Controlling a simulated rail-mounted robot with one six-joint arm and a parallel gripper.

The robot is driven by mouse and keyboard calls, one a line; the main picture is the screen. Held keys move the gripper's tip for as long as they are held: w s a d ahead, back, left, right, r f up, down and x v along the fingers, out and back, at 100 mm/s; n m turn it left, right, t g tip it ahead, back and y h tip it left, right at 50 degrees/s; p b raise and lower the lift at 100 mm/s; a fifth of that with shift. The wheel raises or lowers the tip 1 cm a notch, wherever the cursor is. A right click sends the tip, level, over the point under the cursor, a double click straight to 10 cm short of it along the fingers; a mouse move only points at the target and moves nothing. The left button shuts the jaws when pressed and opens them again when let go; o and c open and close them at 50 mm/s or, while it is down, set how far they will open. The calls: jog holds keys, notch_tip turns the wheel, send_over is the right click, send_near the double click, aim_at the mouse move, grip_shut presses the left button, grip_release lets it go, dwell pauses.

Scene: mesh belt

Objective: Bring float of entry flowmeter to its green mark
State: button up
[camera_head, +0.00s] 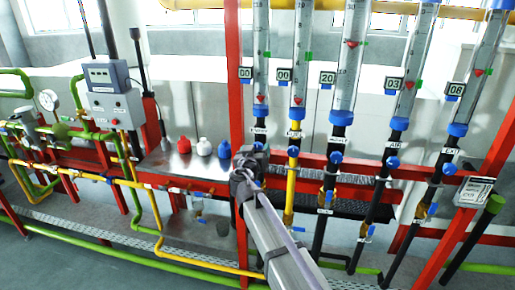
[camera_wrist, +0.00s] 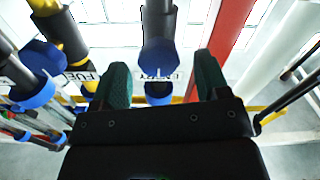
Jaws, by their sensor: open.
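The entry flowmeter is the leftmost clear tube (camera_head: 261,45), with blue end fittings. Its red float (camera_head: 261,98) sits near the bottom of the tube, and its green mark (camera_head: 268,54) is well above. The display beside it (camera_head: 246,74) appears to read 00. My gripper (camera_head: 247,158) is at the foot of this tube, in front of its lower pipe. In the wrist view my gripper (camera_wrist: 161,80) is open, with dark green fingers apart. A blue knob (camera_wrist: 158,93) shows between them, below a blue fitting (camera_wrist: 158,57). My gripper hides this knob in the head view.
The fuel flowmeter (camera_head: 301,40), with yellow piping, stands close to the right, and several more tubes follow. A red post (camera_head: 234,60) is close on the left. Small red, white and blue bottles stand on a metal shelf (camera_head: 170,165) further left.

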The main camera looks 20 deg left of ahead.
jog(key=shift+w+a, duration=0.15)
jog(key=shift+w, duration=0.95)
jog(key=c, duration=0.9)
